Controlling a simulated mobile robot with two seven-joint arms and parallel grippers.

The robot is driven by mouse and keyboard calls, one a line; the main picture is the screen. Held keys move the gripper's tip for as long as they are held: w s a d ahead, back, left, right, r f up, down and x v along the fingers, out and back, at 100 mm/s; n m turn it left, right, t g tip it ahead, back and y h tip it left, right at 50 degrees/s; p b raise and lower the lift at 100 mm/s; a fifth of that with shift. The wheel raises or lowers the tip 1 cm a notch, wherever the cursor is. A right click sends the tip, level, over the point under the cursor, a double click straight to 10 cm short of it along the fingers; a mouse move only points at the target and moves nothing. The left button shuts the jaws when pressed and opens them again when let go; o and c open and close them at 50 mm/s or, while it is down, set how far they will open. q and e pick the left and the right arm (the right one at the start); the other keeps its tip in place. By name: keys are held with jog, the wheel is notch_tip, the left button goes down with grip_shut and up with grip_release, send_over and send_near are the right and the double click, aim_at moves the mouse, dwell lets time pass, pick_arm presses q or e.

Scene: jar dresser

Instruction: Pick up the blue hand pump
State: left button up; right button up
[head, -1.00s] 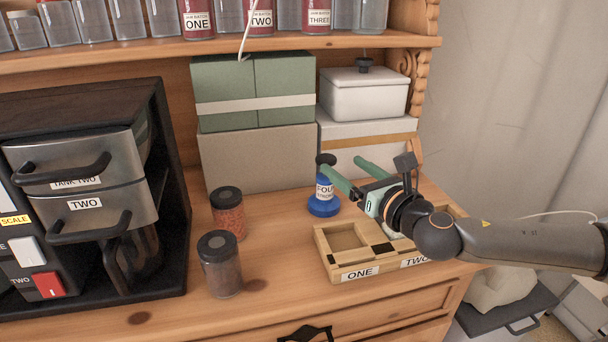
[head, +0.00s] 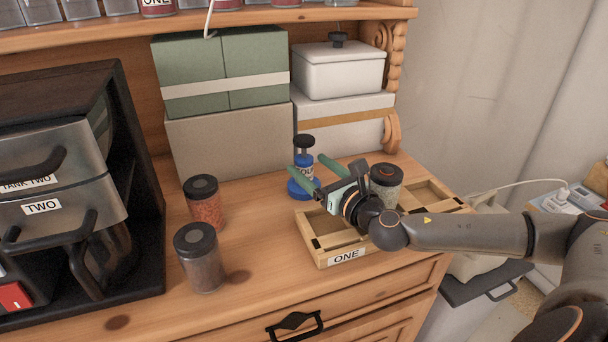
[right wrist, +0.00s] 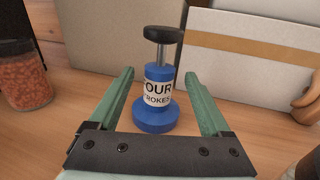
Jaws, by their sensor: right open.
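The blue hand pump (head: 303,186) stands upright on the dresser top, in front of the stacked boxes. It has a black knob on a metal rod and a white label, partly readable as "FOUR ...ROKES" in the right wrist view (right wrist: 156,118). My right gripper (head: 308,165) is open, with its green fingers pointing at the pump. In the right wrist view the fingers (right wrist: 158,75) lie left and right of the pump, with gaps on both sides, and touch nothing. One finger hides part of the pump in the head view. My left gripper is not in view.
A wooden tray (head: 318,256) labelled ONE lies below my right gripper, with a grey-filled jar (head: 386,184) in it. Two dark-lidded jars (head: 204,204) (head: 198,262) stand to the left.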

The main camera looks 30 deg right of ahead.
aim_at(297, 156)
jog(key=w+p, duration=0.1)
jog(key=w, duration=0.3)
jog(key=shift+w+r, duration=0.1)
jog(key=shift+w, duration=0.25)
jog(key=shift+w+a, duration=0.1)
jog(key=shift+w, duration=0.4)
jog(key=shift+c, duration=0.2)
grip_shut()
